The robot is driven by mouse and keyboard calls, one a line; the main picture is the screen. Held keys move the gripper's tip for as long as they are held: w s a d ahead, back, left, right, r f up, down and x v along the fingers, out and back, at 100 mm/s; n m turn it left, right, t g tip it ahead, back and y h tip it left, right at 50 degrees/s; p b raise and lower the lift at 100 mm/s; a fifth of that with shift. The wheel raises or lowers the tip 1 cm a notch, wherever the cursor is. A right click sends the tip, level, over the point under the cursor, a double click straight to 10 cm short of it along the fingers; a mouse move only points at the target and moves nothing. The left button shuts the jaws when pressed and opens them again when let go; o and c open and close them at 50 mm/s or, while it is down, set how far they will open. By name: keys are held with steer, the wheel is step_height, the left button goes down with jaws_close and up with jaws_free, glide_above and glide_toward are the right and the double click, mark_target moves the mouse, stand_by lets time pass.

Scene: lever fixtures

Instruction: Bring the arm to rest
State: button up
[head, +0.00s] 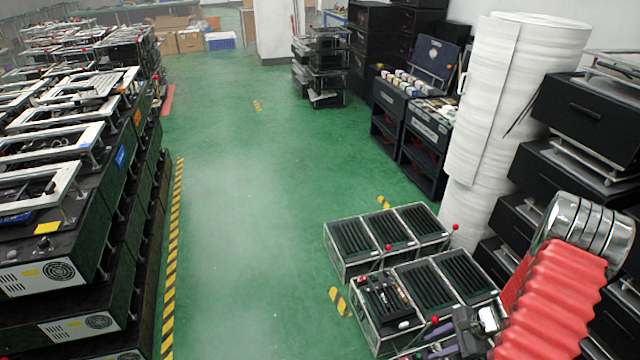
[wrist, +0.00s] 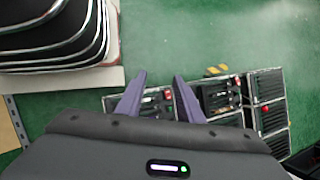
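My gripper (wrist: 157,97) shows in the wrist view as two purple fingers standing apart, with nothing held between them. In the head view, purple parts of my gripper (head: 468,335) show at the bottom edge, partly cut off, in front of the nearer lever fixture. My arm, in a red ribbed sleeve, fills the lower right of the head view. The nearer lever fixture (head: 432,284) and the farther lever fixture (head: 388,238) stand on the floor with slatted dark panels and red-knobbed levers. In the wrist view, fixture units (wrist: 217,98) lie beyond the fingertips; contact cannot be told.
Stacked black units (head: 100,220) line the left side. A white wrapped roll (head: 510,110) and black drawers (head: 590,110) stand close on the right. The green floor (head: 250,200) between is clear. A pale-edged stack (wrist: 60,45) is at the upper left in the wrist view.

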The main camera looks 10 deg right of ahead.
steer(key=s+a+r+n+t+h, duration=0.1)
steer(key=a+r+n, duration=0.5)
steer(key=r, duration=0.9)
steer(key=s+a+r+n+h, duration=0.2)
steer(key=s+a+r+n, duration=0.2)
steer(key=a+r+n, duration=0.3)
steer(key=s+a+r+n+t+h, duration=0.1)
steer(key=a+r+n, duration=0.6)
steer(key=a+r, duration=0.8)
step_height(320, 180, up, 8)
steer(key=shift+s+r+t+h, duration=0.3)
steer(key=shift+s+h, duration=0.4)
steer(key=shift+s, duration=0.25)
